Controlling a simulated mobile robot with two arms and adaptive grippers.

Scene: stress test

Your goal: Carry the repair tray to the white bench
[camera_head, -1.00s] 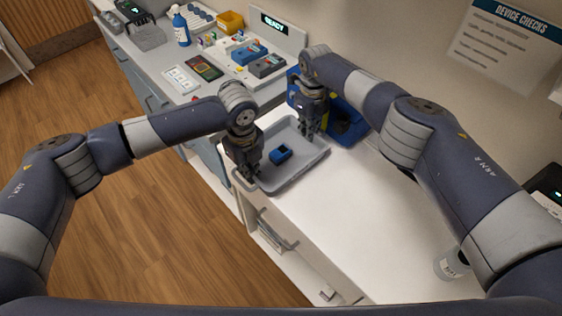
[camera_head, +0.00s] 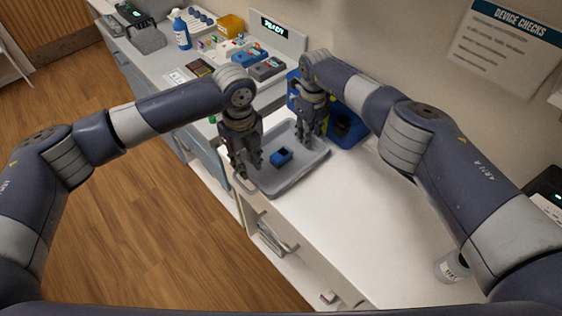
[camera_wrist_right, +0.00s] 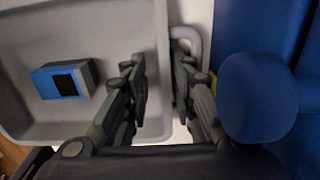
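The grey repair tray (camera_head: 296,180) rests on the left end of the white bench (camera_head: 345,225), with a small blue device (camera_head: 281,155) in it. The device and tray also show in the right wrist view, where the tray rim (camera_wrist_right: 155,30) is near my fingers. My left gripper (camera_head: 245,174) is open and empty above the tray's left handle (camera_head: 241,186). My right gripper (camera_head: 309,138) is at the tray's far end. In the right wrist view its fingers (camera_wrist_right: 168,95) are apart, on either side of the rim and handle (camera_wrist_right: 187,36).
A blue bin (camera_head: 350,130) stands close behind the tray and my right gripper. A second counter (camera_head: 165,65) at the back left holds a spray bottle (camera_head: 181,30) and several devices. The bench middle is clear.

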